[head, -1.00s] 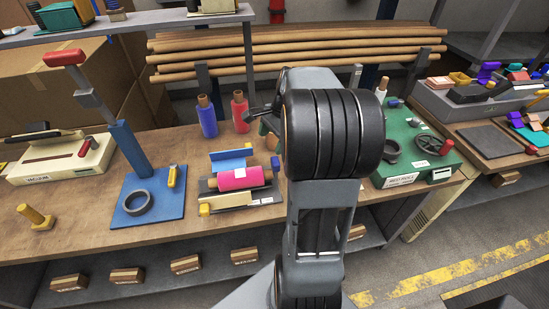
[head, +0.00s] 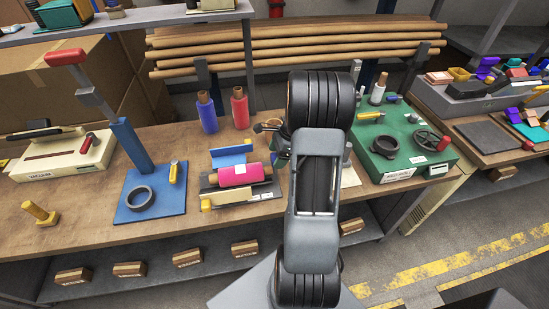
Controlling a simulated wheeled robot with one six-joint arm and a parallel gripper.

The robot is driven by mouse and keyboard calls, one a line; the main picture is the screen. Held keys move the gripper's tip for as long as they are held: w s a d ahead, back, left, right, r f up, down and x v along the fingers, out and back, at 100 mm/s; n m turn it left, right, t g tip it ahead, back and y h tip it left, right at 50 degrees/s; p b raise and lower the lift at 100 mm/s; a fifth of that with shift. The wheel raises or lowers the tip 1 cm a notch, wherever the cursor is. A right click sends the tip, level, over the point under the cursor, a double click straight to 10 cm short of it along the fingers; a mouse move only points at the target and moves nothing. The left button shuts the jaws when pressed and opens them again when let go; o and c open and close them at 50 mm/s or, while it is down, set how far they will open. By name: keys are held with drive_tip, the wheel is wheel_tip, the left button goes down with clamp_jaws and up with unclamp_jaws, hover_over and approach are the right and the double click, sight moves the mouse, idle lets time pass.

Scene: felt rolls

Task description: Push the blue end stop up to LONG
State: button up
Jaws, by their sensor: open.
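A blue block (head: 230,155), the only blue piece on the small roll fixture, stands behind the pink roll (head: 240,175); I cannot tell for sure that it is the end stop. The fixture (head: 262,195) has a grey base and yellow pieces. No LONG mark is readable. My gripper (head: 264,127) shows only as a small dark part left of my arm, behind the fixture's right end; my arm hides the rest. It is open and looks apart from the blue block.
Blue (head: 207,113) and red (head: 240,108) rolls stand behind the fixture. A blue-based press (head: 150,195) with a tall lever is to its left. A green machine (head: 400,145) is right of my arm. The bench front (head: 110,230) is mostly clear.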

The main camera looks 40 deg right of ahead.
drive_tip(key=shift+x, duration=1)
